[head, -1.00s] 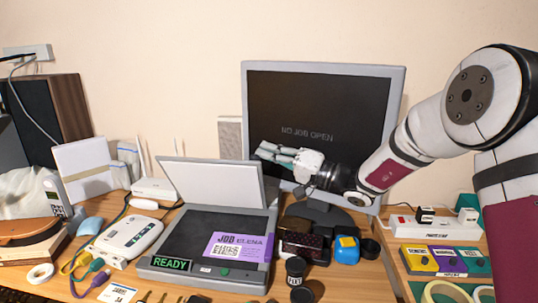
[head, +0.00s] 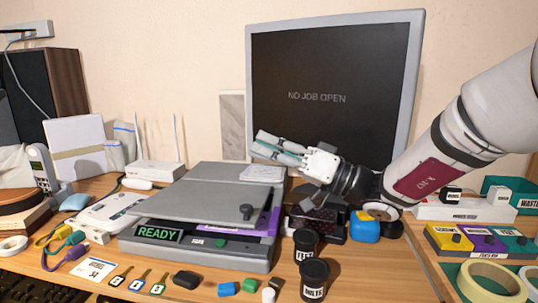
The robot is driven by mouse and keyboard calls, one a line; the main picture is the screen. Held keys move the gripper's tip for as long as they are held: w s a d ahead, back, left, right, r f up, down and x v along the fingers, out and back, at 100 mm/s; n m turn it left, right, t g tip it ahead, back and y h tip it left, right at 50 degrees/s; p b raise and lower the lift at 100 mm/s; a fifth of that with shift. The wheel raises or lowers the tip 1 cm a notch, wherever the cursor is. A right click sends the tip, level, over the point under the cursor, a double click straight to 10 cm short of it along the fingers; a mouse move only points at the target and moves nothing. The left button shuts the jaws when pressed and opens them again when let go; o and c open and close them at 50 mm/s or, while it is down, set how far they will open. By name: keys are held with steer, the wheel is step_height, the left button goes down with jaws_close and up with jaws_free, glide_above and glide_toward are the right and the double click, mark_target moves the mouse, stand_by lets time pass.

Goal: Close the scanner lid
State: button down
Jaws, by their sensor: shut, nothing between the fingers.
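The scanner (head: 200,255) sits on the desk left of centre, with a green READY display on its front. Its grey lid (head: 195,195) lies low and nearly flat over the bed, with a dark knob near its front right corner. A narrow dark gap shows between the lid's front edge and the base. Part of a purple job card (head: 240,227) shows in that gap. My gripper (head: 257,145) is shut and empty, above and behind the lid's back right corner, in front of the monitor, apparently not touching the lid.
The monitor (head: 330,60) reads NO JOB OPEN behind my gripper. Two black canisters (head: 314,280) and a blue block (head: 365,227) stand right of the scanner. A white router (head: 155,172) stands behind left. Small tags and blocks lie along the front.

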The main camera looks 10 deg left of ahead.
steer(key=shift+s+f+b, duration=0.65)
steer(key=shift+s+b, duration=0.05)
steer(key=shift+b, duration=0.3)
